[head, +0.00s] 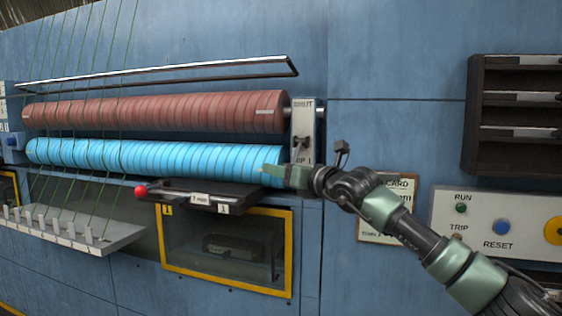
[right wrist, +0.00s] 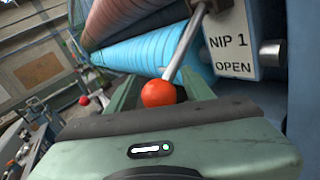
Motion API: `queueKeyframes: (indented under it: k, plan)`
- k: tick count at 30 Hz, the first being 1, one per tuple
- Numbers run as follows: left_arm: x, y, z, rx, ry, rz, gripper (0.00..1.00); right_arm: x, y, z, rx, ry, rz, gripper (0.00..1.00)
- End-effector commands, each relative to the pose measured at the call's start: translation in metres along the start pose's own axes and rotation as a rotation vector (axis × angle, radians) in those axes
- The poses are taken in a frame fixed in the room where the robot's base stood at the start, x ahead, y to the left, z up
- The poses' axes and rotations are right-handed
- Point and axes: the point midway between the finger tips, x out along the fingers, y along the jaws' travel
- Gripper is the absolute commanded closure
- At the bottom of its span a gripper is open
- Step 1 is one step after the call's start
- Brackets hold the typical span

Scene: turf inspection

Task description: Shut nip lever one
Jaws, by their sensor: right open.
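Nip lever one (right wrist: 185,48) is a bare metal rod with an orange-red ball knob (right wrist: 162,93) at its end, in the right wrist view. It hangs beside a white plate (right wrist: 231,45) reading "NIP 1 OPEN". In the head view the plate (head: 304,112) reads "SHUT" at its top, and the knob is hidden by my gripper. My right gripper (head: 275,172) is open at the right end of the blue roller. Its green fingers stand on either side of the knob in the right wrist view; I cannot tell whether they touch it. My left gripper is not in view.
The blue roller (head: 150,155) and red roller (head: 150,112) run left of the plate. A dark tray (head: 238,190) with a red knob (head: 141,190) is below. A yellow-framed window (head: 228,282) is lower. A control panel (head: 500,215) and dark rack (head: 515,148) are at right.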

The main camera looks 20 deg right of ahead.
Motion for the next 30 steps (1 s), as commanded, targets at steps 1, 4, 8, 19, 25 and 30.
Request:
queueKeyframes:
  k: [1, 4, 8, 19, 25, 30]
  plan:
    - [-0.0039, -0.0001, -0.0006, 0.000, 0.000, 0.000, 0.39, 0.0026, -0.0001, 0.0020, 0.000, -0.001, -0.001, 0.48]
    - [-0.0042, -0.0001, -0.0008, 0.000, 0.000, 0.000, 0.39, 0.0048, -0.0002, 0.0008, 0.000, -0.002, 0.000, 0.48]
    - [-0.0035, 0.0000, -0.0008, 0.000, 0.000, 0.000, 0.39, 0.0049, -0.0004, 0.0000, 0.000, -0.002, 0.000, 0.48]
    - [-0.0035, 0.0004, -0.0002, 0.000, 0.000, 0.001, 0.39, 0.0047, -0.0003, 0.0003, 0.000, -0.002, 0.000, 1.00]
    - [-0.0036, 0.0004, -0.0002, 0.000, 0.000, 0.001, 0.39, 0.0046, 0.0000, 0.0008, 0.000, -0.003, 0.001, 1.00]
    - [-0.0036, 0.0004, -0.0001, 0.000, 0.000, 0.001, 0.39, 0.0045, 0.0002, 0.0013, 0.000, -0.004, 0.001, 1.00]
